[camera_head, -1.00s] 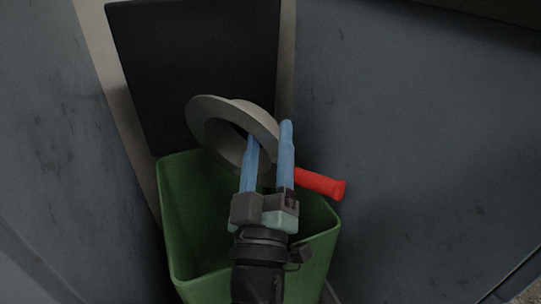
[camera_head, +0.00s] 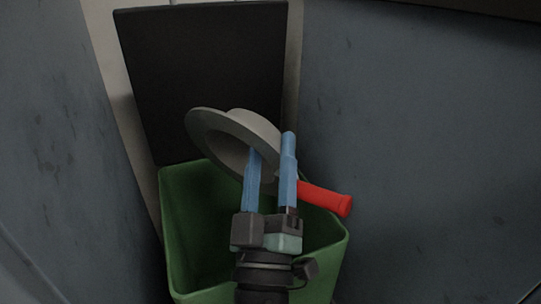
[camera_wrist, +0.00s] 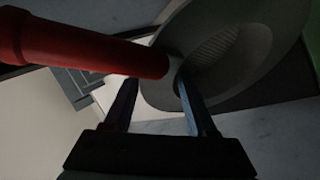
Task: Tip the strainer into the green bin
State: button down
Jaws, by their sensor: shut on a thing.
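The strainer (camera_head: 212,133) is a grey bowl with a wide rim and a red handle (camera_head: 325,197). My gripper (camera_head: 272,148) is shut on the strainer beside the handle, with its blue fingers on either side of it. The strainer is tilted above the back part of the green bin (camera_head: 182,225), with the handle reaching out to the right over the bin's rim. In the wrist view the strainer (camera_wrist: 215,45) shows its ridged bowl, and the red handle (camera_wrist: 90,48) crosses at left. What the bowl holds cannot be seen. The visible inside of the bin looks empty.
A dark panel (camera_head: 205,75) stands upright behind the bin. Grey-blue walls close in at the left (camera_head: 50,130) and right (camera_head: 430,130), so side room is narrow. The right wall is close to the handle's end.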

jog(key=p, duration=0.1)
jog(key=r+p, duration=0.1)
jog(key=p, duration=0.1)
jog(key=shift+w+d+g, duration=0.15)
jog(key=shift+w+g, duration=0.15)
jog(key=w+m+g+p, duration=0.1)
jog(key=p, duration=0.4)
jog(key=w+d+r+m+g+p, duration=0.1)
jog(key=p, duration=0.5)
jog(key=shift+d+r+g+h, duration=0.15)
jog(key=shift+g+h, duration=0.15)
jog(key=shift+w+d+p, duration=0.1)
jog(key=shift+w+p, duration=0.1)
jog(key=shift+p, duration=0.65)
jog(key=shift+g, duration=0.3)
jog(key=shift+f, duration=0.2)
jog(key=w+g+p, duration=0.1)
jog(key=p, duration=0.5)
jog(key=w+d+r+m+g+p, duration=0.1)
jog(key=p, duration=0.6)
jog(key=w+d+g+p, duration=0.1)
jog(key=g+p, duration=0.1)
jog(key=p, duration=0.4)
jog(key=shift+w+d+r+m+y+p, duration=0.15)
jog(key=shift+w+r+m+y+p, duration=0.1)
jog(key=shift+w+m+y+p, duration=0.15)
